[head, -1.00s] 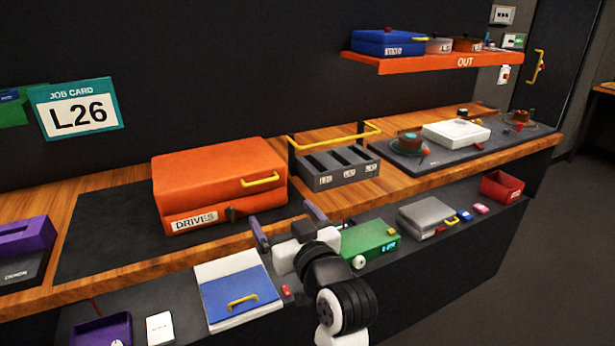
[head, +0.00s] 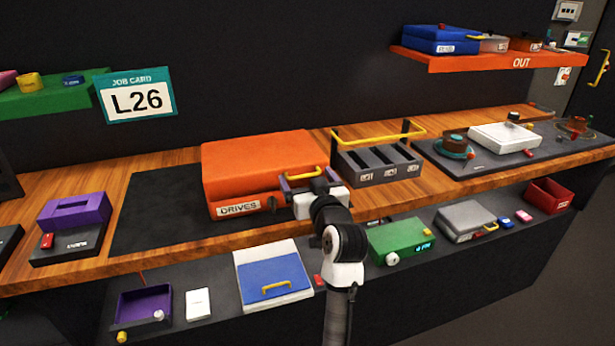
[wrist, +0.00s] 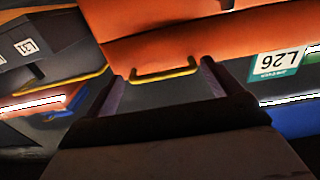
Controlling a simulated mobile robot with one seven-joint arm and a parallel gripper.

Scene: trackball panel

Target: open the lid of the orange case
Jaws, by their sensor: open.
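The orange case (head: 255,170) sits shut on the dark mat of the wooden bench, with a "DRIVES" label on its front. A yellow handle (head: 305,174) is on the front of its lid, at the right; it also shows in the wrist view (wrist: 164,74). My gripper (head: 300,182) is at the front right of the case by this handle. In the wrist view my gripper (wrist: 165,78) is open, with one purple finger toward each end of the handle. I cannot tell whether the fingers touch it. My gripper hides part of the case front.
A grey slotted rack (head: 378,165) with a yellow bar stands close right of the case. A purple box (head: 75,212) stands to the left. The lower shelf holds a blue-lidded box (head: 270,280) and a green device (head: 398,240). The dark mat (head: 150,215) left of the case is clear.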

